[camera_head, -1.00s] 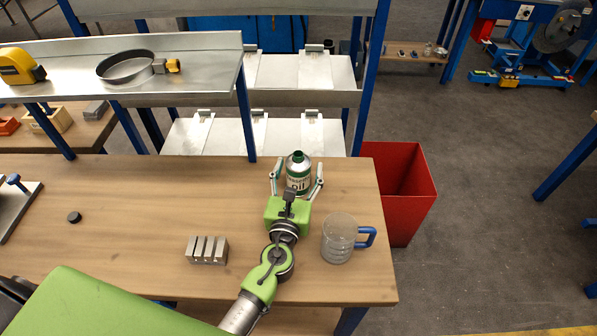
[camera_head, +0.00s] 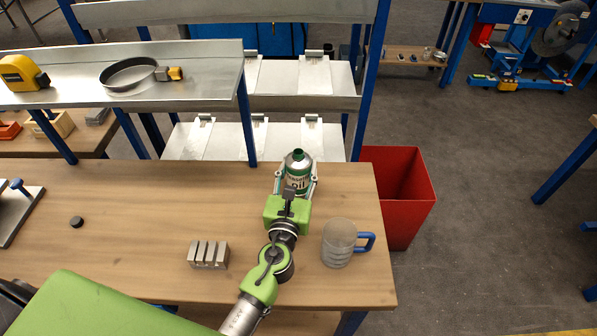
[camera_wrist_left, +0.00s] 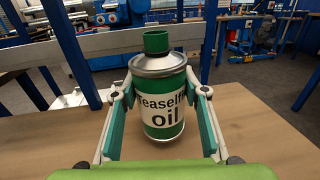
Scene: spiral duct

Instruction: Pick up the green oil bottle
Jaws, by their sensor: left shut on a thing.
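The green oil bottle (camera_head: 298,172) stands upright near the back right of the wooden table, with a white label, a silver shoulder and a green cap. My left gripper (camera_head: 297,186) is shut on it, one finger on each side of its body. In the left wrist view the bottle (camera_wrist_left: 161,100) sits between the two fingers of the left gripper (camera_wrist_left: 160,112), and its base appears to be at the table surface. My right gripper is not in view.
A clear jug with a blue handle (camera_head: 338,244) stands right of my left arm. A slotted metal block (camera_head: 208,254) is to its left, and a small black disc (camera_head: 77,222) lies farther left. A red bin (camera_head: 408,215) stands beyond the table's right edge (camera_head: 384,240).

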